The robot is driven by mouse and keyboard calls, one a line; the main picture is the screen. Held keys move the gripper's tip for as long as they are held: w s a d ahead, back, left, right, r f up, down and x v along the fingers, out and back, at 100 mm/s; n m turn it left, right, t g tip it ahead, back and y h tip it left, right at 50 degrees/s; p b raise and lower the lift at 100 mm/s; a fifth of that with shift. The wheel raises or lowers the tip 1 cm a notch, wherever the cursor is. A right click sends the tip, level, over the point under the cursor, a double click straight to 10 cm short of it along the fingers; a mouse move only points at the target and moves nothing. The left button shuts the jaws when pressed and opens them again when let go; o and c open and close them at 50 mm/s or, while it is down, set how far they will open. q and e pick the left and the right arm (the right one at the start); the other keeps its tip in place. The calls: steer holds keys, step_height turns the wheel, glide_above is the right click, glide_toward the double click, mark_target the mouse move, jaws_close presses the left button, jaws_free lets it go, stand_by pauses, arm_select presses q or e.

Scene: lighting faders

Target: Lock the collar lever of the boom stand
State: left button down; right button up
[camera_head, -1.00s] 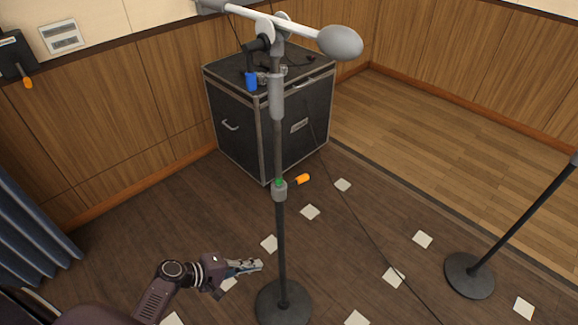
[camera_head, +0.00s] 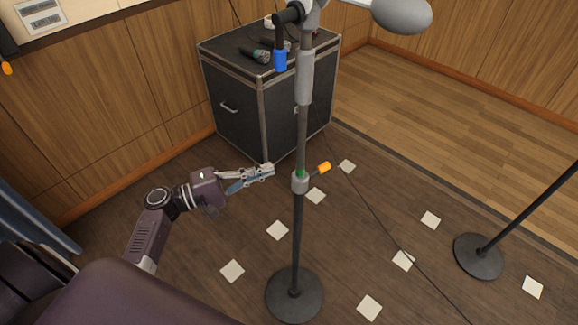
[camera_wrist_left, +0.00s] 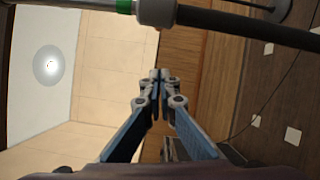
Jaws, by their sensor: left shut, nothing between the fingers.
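The boom stand (camera_head: 297,235) stands upright in the middle of the head view on a round dark base. Its grey collar (camera_head: 300,184) has a green mark on top, and the collar lever with an orange tip (camera_head: 323,167) sticks out to the right and slightly up. My left gripper (camera_head: 271,171) is shut and empty, just left of the stand in the picture and near collar height. In the left wrist view the fingertips (camera_wrist_left: 160,75) meet, and the collar (camera_wrist_left: 155,12) and pole cross the top; the lever does not show there. My right gripper is not in view.
A black flight case (camera_head: 265,100) with microphones on top stands behind the stand. A second stand's base (camera_head: 479,256) is on the right. Several pale floor squares (camera_head: 369,307) and a thin cable lie about. Open floor is around the base.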

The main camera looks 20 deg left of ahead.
mark_target(318, 171)
arm_select(q)
steer(key=w+d+r+p, duration=0.1)
steer(key=w+d+p, duration=0.3)
steer(key=d, duration=0.6)
steer(key=shift+w+p, duration=0.3)
steer(key=shift+w, duration=0.1)
